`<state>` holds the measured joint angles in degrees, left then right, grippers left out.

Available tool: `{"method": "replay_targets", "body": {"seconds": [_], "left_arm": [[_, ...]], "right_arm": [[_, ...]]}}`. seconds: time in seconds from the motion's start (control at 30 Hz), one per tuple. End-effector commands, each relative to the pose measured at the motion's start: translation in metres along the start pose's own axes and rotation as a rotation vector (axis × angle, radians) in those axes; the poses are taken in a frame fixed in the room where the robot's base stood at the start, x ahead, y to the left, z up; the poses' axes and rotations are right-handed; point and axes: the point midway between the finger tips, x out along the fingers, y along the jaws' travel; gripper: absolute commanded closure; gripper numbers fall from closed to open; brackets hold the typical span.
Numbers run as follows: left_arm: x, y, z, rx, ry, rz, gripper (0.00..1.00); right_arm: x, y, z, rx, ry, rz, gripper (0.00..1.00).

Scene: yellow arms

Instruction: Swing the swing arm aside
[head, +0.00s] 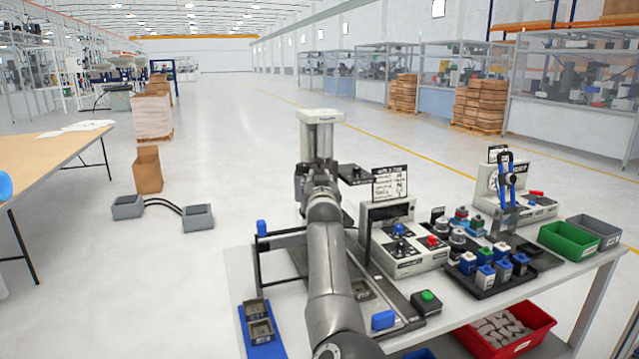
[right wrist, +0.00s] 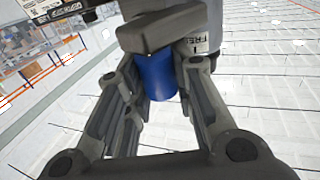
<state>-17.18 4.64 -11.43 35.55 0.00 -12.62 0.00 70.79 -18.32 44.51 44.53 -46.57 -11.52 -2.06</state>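My right arm comes up from the bottom of the head view. Its gripper (head: 316,186) is in front of the grey press column (head: 320,128), and my own wrist largely hides its fingers. In the right wrist view, the two fingers (right wrist: 163,82) stand apart on either side of a blue cylinder (right wrist: 159,76), which looks like a handle. I cannot tell whether they touch it. A dark block (right wrist: 160,28) covers its top, beside a light housing with partly hidden lettering. A dark flat arm (head: 356,175) with a small knob juts right of the press. My left gripper is out of view.
A blue-topped post (head: 262,228) stands left of my arm. A control box (head: 405,250), a black tray of blue-topped parts (head: 487,268) and a green bin (head: 568,240) fill the bench's right side. A blue tray (head: 247,331) lies front left.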

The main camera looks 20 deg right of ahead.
Motion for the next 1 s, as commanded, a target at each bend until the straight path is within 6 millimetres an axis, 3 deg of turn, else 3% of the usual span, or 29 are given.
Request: {"method": "replay_targets", "body": {"seconds": [0.03,0.17,0.57,1.0], "left_arm": [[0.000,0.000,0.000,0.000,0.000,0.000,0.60],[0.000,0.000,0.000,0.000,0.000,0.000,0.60],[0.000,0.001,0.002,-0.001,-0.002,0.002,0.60],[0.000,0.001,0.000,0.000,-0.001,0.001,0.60]], "right_arm": [[0.000,0.001,-0.004,0.001,0.007,0.001,0.70],[0.000,0.001,-0.003,0.001,0.005,0.001,0.54],[0.000,0.000,-0.009,0.000,0.004,0.001,0.54],[0.000,0.000,-0.086,0.001,0.005,0.000,0.54]]}}
